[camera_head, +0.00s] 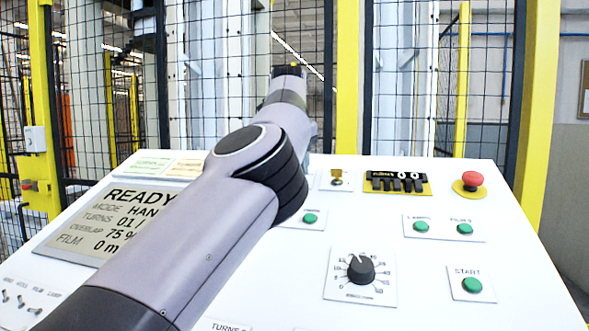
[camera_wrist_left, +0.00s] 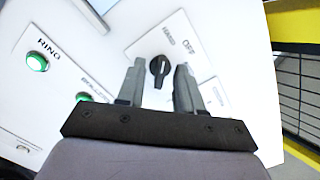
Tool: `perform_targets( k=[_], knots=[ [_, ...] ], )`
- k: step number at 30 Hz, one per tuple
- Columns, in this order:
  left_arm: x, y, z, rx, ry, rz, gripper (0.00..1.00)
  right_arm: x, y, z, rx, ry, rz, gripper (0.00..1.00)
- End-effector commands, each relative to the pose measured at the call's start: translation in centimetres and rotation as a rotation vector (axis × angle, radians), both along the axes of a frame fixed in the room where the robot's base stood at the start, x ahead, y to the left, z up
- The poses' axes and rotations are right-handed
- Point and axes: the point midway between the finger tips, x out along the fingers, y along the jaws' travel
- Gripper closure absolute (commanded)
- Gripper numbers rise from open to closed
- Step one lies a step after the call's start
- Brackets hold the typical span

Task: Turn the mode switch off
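The mode switch (camera_wrist_left: 158,74) is a black knob on a white plate in the left wrist view, with OFF printed to its upper right and HAND above it. Its pale pointer line points roughly up toward HAND. My left gripper (camera_wrist_left: 160,65) is open, its two grey fingers apart on either side of the knob; I cannot tell whether they touch it. In the head view my left arm crosses the panel and hides the switch and the gripper. My right gripper is not in view.
The white panel (camera_head: 530,280) also carries a red stop button (camera_head: 472,180), green buttons such as START (camera_head: 472,285), a rotary dial (camera_head: 361,270), a counter (camera_head: 398,182) and a small key switch (camera_head: 337,178). A wire fence with yellow posts (camera_head: 538,90) stands behind.

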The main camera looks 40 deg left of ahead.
Motion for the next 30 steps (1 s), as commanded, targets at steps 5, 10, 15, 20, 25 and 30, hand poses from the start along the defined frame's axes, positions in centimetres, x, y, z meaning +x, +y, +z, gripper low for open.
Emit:
perform_targets(
  k=[5, 10, 15, 20, 25, 30],
  knots=[
    [0.02, 0.02, -0.04, 0.000, 0.000, 0.000, 0.64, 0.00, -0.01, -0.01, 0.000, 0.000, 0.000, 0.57],
    [0.01, 0.01, -0.01, 0.000, 0.000, 0.000, 1.00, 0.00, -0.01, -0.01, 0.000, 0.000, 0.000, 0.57],
    [0.00, 0.02, -0.02, 0.000, 0.000, 0.000, 1.00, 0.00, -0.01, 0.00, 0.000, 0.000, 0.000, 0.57],
    [-0.01, 0.01, -0.01, 0.006, 0.004, -0.015, 1.00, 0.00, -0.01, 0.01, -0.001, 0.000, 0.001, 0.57],
    [0.01, -0.02, 0.00, 0.030, 0.017, -0.076, 1.00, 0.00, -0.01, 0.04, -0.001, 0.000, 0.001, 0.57],
    [-0.01, -0.01, 0.01, 0.071, 0.040, -0.182, 1.00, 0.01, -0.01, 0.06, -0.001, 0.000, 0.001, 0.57]
  ],
)
